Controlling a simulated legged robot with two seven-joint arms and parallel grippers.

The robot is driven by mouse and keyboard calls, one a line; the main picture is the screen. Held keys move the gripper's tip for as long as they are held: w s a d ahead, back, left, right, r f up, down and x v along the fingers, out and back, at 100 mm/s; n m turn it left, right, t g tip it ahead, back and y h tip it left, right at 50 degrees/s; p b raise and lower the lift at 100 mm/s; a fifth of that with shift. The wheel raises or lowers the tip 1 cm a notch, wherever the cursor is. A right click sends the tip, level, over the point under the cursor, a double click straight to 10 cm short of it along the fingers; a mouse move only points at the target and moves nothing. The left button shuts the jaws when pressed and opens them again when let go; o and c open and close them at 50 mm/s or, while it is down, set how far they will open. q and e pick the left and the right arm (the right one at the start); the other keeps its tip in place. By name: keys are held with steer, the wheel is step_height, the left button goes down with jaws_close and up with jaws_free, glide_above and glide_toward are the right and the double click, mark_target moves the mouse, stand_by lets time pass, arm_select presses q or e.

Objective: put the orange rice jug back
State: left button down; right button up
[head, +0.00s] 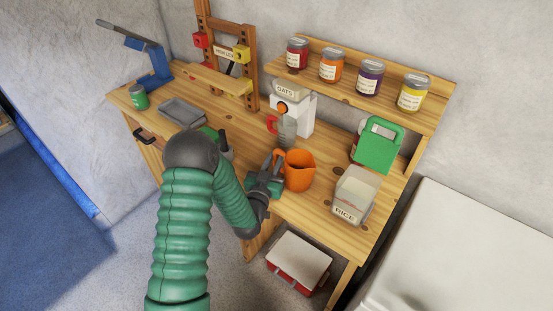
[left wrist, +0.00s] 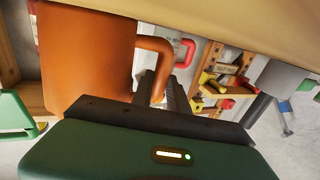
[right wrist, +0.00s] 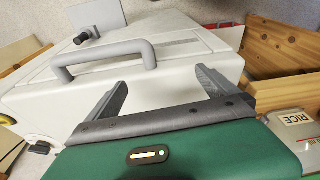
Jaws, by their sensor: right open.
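The orange jug (head: 299,172) is upright at the bench's front middle, left of the clear rice bin (head: 355,195). My left gripper (head: 275,167) is at the jug's left side. In the left wrist view the orange jug (left wrist: 85,55) fills the upper left, and my left gripper (left wrist: 162,92) is closed around its handle. I cannot tell whether the jug's base touches the bench. My right gripper (right wrist: 162,90) is open and empty, facing a white appliance. The rice bin (right wrist: 295,120) shows at the right edge of that view.
Several jars line the shelf (head: 345,85). The white appliance (head: 470,250) is beside the bench.

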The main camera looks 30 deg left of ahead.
arm_select(q)
steer(key=c, duration=1.6)
jaws_free()
steer(key=shift+s+a+f, duration=0.1)
steer(key=shift+s+a, duration=0.05)
steer(key=shift+a, duration=0.1)
steer(key=o, duration=0.3)
steer(key=shift+s+a, duration=0.2)
steer(key=shift+s, duration=0.1)
steer(key=shift+w+d, duration=0.1)
steer(key=shift+d, duration=0.25)
steer(key=shift+s+d, duration=0.15)
steer(key=shift+s, duration=0.15)
steer(key=v, duration=1.1)
steer(key=shift+s, duration=0.2)
